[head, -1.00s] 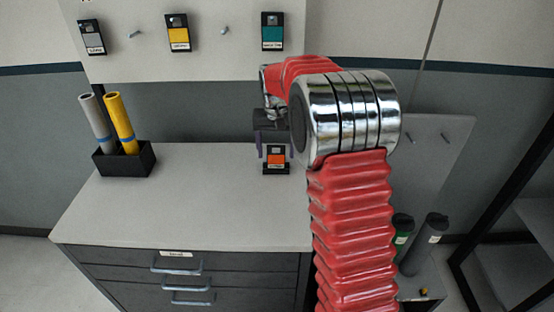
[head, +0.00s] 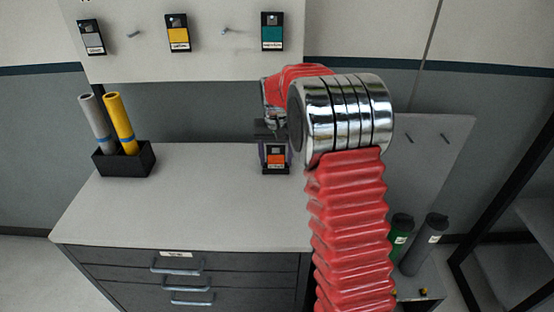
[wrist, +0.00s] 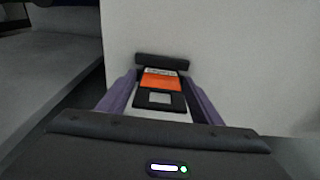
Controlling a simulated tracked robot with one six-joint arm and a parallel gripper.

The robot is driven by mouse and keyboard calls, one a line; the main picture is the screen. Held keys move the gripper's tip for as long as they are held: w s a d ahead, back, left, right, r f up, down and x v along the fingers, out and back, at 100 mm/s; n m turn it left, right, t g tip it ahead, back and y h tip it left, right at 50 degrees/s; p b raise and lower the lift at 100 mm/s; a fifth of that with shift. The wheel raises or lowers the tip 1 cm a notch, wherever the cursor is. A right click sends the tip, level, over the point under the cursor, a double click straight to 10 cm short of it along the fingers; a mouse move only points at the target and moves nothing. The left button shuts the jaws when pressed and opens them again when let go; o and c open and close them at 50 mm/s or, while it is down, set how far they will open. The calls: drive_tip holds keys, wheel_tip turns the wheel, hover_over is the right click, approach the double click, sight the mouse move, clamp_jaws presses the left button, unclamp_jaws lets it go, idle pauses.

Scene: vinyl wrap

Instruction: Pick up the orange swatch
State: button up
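The orange swatch (head: 275,160) is a small black card with an orange field and a pale label, at the back right of the cabinet top. In the wrist view the swatch (wrist: 160,82) lies between the two purple fingers of my gripper (wrist: 160,78). A pale gap shows between the fingers and the card's sides, so my gripper is open around it. A black bar (wrist: 162,62) sits at its far edge. In the head view my gripper (head: 275,150) is directly over and around the swatch, and its palm hides the card's top.
Grey, yellow and teal swatches (head: 272,32) hang on the wall panel, with bare pegs between. A black holder (head: 124,160) with a grey and a yellow roll stands at the left of the cabinet top (head: 190,205). The middle of the top is clear.

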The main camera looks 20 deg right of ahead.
drive_tip(key=c, duration=0.8)
drive_tip(key=shift+r, duration=0.1)
drive_tip(key=shift+c, duration=0.2)
wheel_tip(320, 180, up, 10)
idle(0.5)
